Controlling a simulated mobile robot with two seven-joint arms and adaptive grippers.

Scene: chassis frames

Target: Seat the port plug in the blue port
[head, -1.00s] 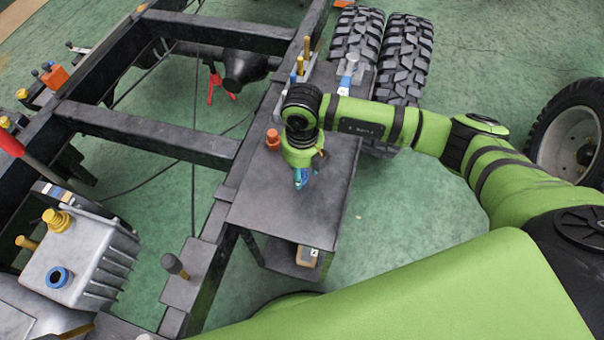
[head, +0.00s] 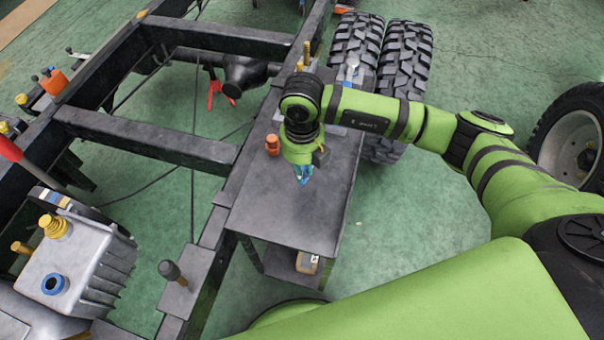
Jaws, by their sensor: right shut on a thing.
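The blue port (head: 54,284) is a blue ring with a dark opening on top of the grey housing (head: 92,262) at the lower left of the head view. My right gripper (head: 304,176) points down over the dark side table, far to the right of the port. It is shut on a small blue piece, which I take to be the port plug (head: 304,181); the fingers and wrist hide most of it. I cannot tell whether the piece touches the table top. My left gripper is not in view.
The dark table (head: 270,215) carries an orange fitting (head: 272,145). A yellow cap (head: 55,226) stands on the housing near the port. A dark knob (head: 172,270) stands on the frame rail between table and housing. Black frame beams (head: 150,138) and tyres (head: 400,60) surround the area.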

